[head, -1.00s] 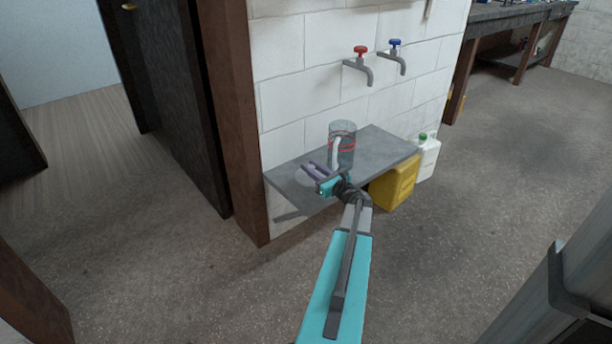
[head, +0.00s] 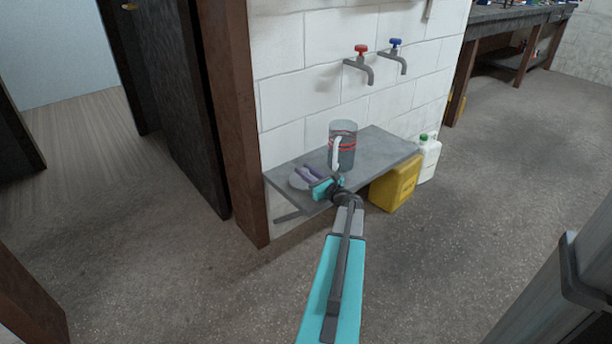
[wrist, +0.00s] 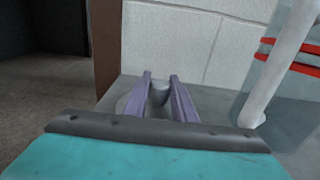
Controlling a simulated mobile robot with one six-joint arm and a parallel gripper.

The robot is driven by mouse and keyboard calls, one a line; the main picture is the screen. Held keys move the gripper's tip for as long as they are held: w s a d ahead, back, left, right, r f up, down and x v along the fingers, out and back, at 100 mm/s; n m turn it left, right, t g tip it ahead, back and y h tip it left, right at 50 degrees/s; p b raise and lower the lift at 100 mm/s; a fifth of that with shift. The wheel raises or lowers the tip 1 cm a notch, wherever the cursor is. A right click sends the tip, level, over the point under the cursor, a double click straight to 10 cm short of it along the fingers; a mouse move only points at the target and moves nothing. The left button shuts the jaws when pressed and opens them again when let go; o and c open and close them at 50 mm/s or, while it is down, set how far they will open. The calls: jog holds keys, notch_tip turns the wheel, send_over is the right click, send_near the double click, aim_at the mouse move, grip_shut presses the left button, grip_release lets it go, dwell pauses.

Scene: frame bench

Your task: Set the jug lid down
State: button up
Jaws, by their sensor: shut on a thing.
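The jug lid (head: 296,183) is a pale grey disc at the left end of the grey shelf. Its round grey knob (wrist: 159,92) is between my fingers in the wrist view. My gripper (head: 305,176) is shut on the knob; its purple fingers also show in the wrist view (wrist: 160,88). The lid is at or very close to the shelf top; I cannot tell whether it touches. The clear jug (head: 344,146), with red bands and a white handle, stands upright on the shelf to the right, apart from the lid.
The wall shelf (head: 384,152) has bare room right of the jug. Red (head: 361,49) and blue (head: 395,43) taps stick out of the wall above. A yellow can (head: 395,185) and a white can (head: 428,160) stand below. A brown post (head: 232,130) is close on the left.

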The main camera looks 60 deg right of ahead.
jog(key=shift+f, duration=0.35)
jog(key=o, duration=1)
jog(key=shift+r, duration=0.15)
jog(key=shift+s+a, duration=0.15)
jog(key=shift+s, duration=0.3)
jog(key=p+v, duration=0.2)
jog(key=v, duration=0.9)
jog(key=shift+s+p, duration=0.1)
jog(key=shift+p, duration=0.25)
